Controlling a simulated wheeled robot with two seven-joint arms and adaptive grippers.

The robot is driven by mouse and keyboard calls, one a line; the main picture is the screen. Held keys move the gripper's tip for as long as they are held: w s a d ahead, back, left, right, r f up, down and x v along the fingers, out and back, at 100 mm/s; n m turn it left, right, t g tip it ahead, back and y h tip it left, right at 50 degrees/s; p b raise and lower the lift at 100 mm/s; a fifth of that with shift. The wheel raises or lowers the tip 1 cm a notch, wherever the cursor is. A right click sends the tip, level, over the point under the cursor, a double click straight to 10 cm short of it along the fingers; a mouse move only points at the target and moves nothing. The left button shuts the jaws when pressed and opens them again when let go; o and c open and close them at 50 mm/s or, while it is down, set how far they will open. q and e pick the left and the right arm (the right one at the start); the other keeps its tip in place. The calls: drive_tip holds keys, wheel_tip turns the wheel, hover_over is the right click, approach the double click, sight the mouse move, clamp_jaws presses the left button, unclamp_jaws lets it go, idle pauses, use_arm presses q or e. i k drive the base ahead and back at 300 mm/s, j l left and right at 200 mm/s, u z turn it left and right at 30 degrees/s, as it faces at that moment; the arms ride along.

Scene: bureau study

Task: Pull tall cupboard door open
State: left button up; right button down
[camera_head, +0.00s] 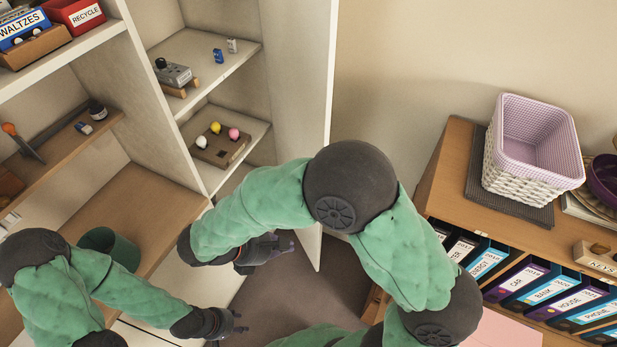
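The tall cupboard door (308,80) stands open as a pale upright panel to the right of the cupboard's shelves. Its bright free edge runs down behind my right arm, and the lower part of the door is partly hidden. The cupboard's inside (190,92) is in plain view. My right gripper (284,246) is beside the lower inner side of the door; its fingers are dark and partly covered, and I cannot tell whether they touch it. My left gripper (241,322) is low in front of the cupboard, apart from the door, with its fingertips spread and nothing between them.
Inside are a grey device (174,73) and a board with coloured balls (221,143). A wooden sideboard (440,185) with a white basket (520,175) and several binders (527,282) stands at right. Floor shows below the door.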

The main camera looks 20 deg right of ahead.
sight(300, 37)
drive_tip(key=i+l, duration=0.2)
drive_tip(key=i, duration=0.25)
drive_tip(key=i+l, duration=0.15)
drive_tip(key=i, duration=0.25)
